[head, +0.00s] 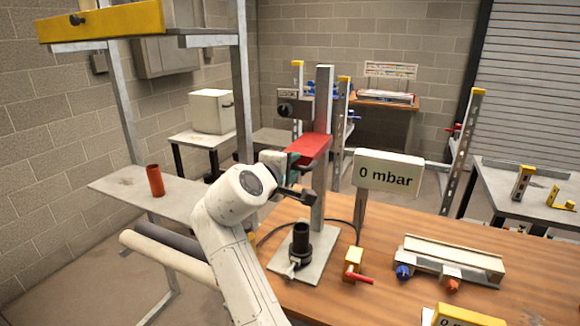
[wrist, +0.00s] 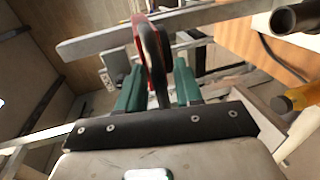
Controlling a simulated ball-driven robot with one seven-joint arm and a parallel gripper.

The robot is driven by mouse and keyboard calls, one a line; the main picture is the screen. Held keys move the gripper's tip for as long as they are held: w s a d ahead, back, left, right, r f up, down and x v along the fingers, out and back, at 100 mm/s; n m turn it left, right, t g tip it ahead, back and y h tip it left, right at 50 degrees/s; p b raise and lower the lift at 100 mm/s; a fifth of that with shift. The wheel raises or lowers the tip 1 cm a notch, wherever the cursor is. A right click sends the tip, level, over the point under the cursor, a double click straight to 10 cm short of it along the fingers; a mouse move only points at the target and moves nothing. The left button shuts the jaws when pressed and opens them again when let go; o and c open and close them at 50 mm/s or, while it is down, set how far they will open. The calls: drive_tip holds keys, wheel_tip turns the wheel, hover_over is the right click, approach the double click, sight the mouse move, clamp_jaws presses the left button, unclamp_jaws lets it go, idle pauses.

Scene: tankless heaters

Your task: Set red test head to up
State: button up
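The red test head (head: 309,147) is a red block on the upright grey column of the test stand (head: 320,110). It sits partway up the column, above a black cylindrical fitting (head: 301,243) on the base plate. My gripper (head: 276,160) is at the left side of the red head. In the wrist view, my gripper's teal fingers (wrist: 159,82) stand apart on either side of a thin red-edged dark part (wrist: 152,52), which looks like part of the head. A gap shows at the right finger; contact at the left finger cannot be told.
A display reading 0 mbar (head: 388,172) stands right of the column. A yellow valve with a red handle (head: 355,265) and a grey manifold (head: 450,258) are on the wooden table (head: 420,225). A red cylinder (head: 155,180) stands on the grey shelf (head: 120,186) at left.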

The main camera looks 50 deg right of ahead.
drive_tip(key=b+v, duration=0.2)
drive_tip(key=v, duration=0.9)
drive_tip(key=shift+w, duration=0.1)
drive_tip(key=s+d+f+m+y, duration=0.1)
drive_tip(key=s+f+y, duration=0.3)
drive_tip(key=f, duration=0.9)
drive_tip(key=s+f+y, duration=0.3)
drive_tip(key=s+f, duration=0.2)
drive_tip(key=f, duration=0.8)
drive_tip(key=s+a+f+m+g+y, duration=0.1)
drive_tip(key=s+a+f+g+y, duration=0.1)
drive_tip(key=s+f, duration=0.6)
drive_tip(key=s+a+f+m+g+y, duration=0.2)
drive_tip(key=s+a+f+y, duration=0.3)
drive_tip(key=s, duration=0.9)
wheel_tip(320, 180, down, 3)
drive_tip(key=shift+a+r+m, duration=0.1)
drive_tip(key=shift+a+m, duration=0.2)
drive_tip(key=shift+a, duration=0.4)
